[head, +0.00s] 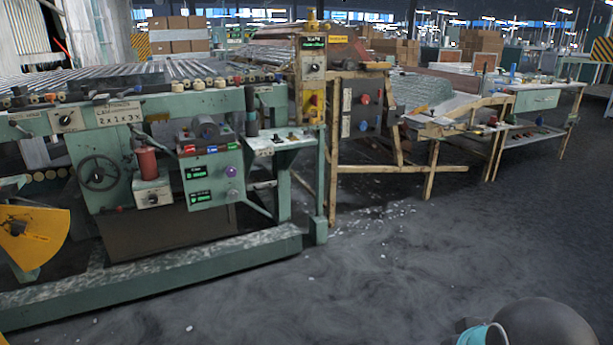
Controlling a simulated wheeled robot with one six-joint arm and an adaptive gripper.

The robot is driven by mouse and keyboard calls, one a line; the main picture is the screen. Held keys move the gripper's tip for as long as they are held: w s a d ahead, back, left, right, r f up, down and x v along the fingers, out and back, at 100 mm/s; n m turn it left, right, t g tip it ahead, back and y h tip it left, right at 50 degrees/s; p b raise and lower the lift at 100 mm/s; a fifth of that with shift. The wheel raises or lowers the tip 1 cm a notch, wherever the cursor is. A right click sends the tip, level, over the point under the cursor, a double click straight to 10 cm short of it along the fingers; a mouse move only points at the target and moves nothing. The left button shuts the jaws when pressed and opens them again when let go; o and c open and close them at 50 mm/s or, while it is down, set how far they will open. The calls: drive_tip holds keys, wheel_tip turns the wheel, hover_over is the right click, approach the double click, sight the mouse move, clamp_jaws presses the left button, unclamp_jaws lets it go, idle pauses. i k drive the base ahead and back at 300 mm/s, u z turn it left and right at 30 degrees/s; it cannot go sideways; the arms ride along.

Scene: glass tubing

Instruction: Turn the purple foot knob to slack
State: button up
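A small green control panel (212,180) is on the front of the green machine at the left. Two small rounded knobs sit one above the other at its right side. My gripper is not in view; only a dark rounded part of my arm with a cyan cap shows at the bottom right, far from the panel.
A black handwheel (98,172) and a red cylinder (146,163) are left of the panel. A long green base beam (160,277) runs along the floor before the machine. Wooden benches (430,130) stand to the right. The grey floor (400,250) is open, with small white bits scattered about.

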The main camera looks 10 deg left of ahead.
sight(231, 171)
drive_tip(key=z, duration=0.25)
drive_tip(key=k, duration=0.45)
drive_tip(key=z, duration=0.85)
drive_tip(key=i, duration=1.15)
drive_tip(key=u, duration=1.25)
drive_tip(key=i, duration=0.9)
drive_tip(key=u, duration=1)
